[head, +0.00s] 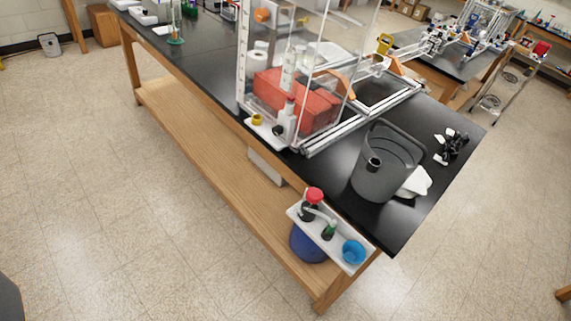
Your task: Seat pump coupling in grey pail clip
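The grey pail (362,188) stands upright near the right end of the black-topped bench. A small dark ring-shaped part (374,164) shows against its front side; it may be the clip, but it is too small to tell. I cannot pick out the pump coupling with certainty. A cluster of small black parts with white pieces (452,146) lies on the bench to the right of the pail. My gripper is not in view, so its distance from the pail does not show.
A clear-panelled extrusion frame with red blocks (298,98) stands left of the pail. A white cloth (415,182) lies beside the pail. A white rack (341,255) holding bottles and a blue cup hangs at the bench's front edge. The floor (110,215) in front is clear.

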